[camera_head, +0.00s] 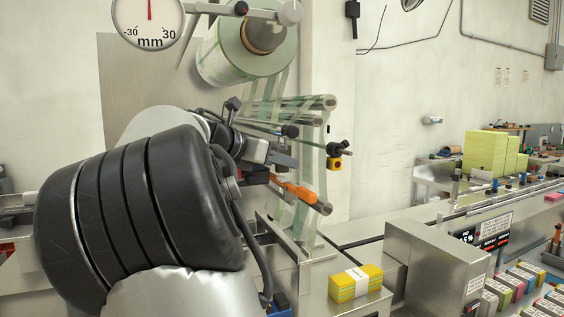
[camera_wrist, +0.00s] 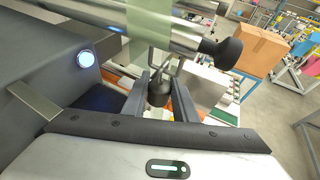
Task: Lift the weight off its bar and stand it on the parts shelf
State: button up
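The weight (camera_wrist: 157,93) is a small dark rounded body in the wrist view. It hangs by a thin wire hook (camera_wrist: 172,72) below the shiny metal bars (camera_wrist: 185,37), one of which ends in a black knob (camera_wrist: 221,50). My gripper (camera_wrist: 160,92) has one finger on each side of the weight, with a visible gap on the right; it looks open. In the head view my gripper (camera_head: 284,168) is beside the film rollers, and I cannot make out the weight there. I cannot tell which surface is the parts shelf.
A film roll (camera_head: 240,50) hangs above, its web running down over several rollers (camera_head: 300,103). A yellow block (camera_head: 355,283) sits on a metal surface at lower middle. A metal box (camera_head: 435,265) stands to its right. A cardboard box (camera_wrist: 262,48) shows in the wrist view.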

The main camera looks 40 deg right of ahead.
jog(key=o, duration=0.3)
jog(key=shift+c, duration=1.4)
jog(key=shift+r+p, duration=0.85)
jog(key=shift+p, duration=0.15)
jog(key=shift+a, duration=0.15)
jog(key=a+p, duration=0.1)
jog(key=a, duration=0.1)
jog(key=w+a+p, duration=0.1)
jog(key=a, duration=0.2)
jog(key=shift+w+a, duration=0.2)
jog(key=shift+a, duration=0.1)
jog(key=shift+s, duration=0.1)
